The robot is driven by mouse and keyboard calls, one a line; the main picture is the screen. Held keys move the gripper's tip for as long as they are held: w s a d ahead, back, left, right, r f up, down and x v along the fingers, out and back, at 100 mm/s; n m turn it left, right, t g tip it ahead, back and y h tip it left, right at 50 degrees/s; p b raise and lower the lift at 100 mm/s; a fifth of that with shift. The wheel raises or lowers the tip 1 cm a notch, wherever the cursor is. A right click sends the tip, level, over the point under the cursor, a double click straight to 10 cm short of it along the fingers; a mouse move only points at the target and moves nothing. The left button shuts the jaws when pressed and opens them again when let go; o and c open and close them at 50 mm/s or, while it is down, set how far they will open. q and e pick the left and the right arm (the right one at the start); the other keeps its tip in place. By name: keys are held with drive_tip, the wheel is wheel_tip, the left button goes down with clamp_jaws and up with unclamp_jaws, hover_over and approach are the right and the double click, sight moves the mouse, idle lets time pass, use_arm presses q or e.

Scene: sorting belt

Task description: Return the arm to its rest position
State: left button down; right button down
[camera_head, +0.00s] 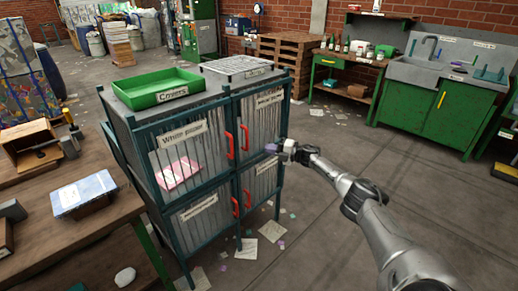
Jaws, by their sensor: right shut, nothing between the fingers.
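My right arm comes in from the lower right and reaches toward the middle of the view. Its gripper (272,148) is shut with nothing between the fingers. In the picture it lies at the right side of the caged cabinet (205,105), level with the upper doors; I cannot tell whether it touches the cabinet. The cabinet's doors appear shut, with red handles (244,137). My left gripper is not in view.
A green tray (157,88) and a wire rack (237,65) sit on the cabinet. A wooden bench (75,228) with a book (85,193) stands at left. A green sink unit (437,113) stands at the back right. Floor right of the cabinet is mostly clear, with scattered paper.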

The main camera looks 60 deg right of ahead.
drive_tip(key=shift+s+d+r, duration=0.1)
drive_tip(key=shift+s+d, duration=0.1)
drive_tip(key=shift+d, duration=0.05)
